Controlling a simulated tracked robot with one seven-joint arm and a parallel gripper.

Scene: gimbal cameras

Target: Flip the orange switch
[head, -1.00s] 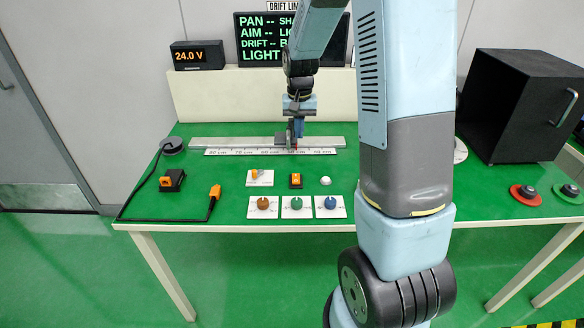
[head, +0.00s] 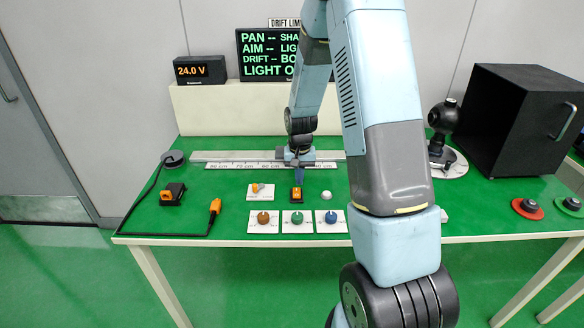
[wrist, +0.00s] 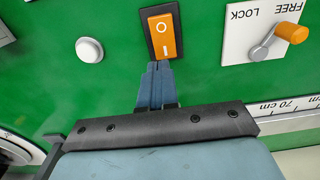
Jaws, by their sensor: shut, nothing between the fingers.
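The orange rocker switch (head: 296,193) sits in a black frame on the green table, between the lever plate and a white button. In the wrist view the orange switch (wrist: 162,35) shows a circle mark and a line mark, the line end nearer my fingers. My gripper (head: 298,183) is shut and empty, pointing down at the switch. In the wrist view my gripper's blue fingertips (wrist: 159,66) are together right at the line end of the switch. I cannot tell whether they touch it.
A FREE/LOCK plate with an orange lever (wrist: 292,32) lies on one side of the switch, a white button (wrist: 89,50) on the other. Brown (head: 263,217), green (head: 297,217) and blue (head: 331,217) knobs are in front. A ruler rail (head: 230,166) runs behind.

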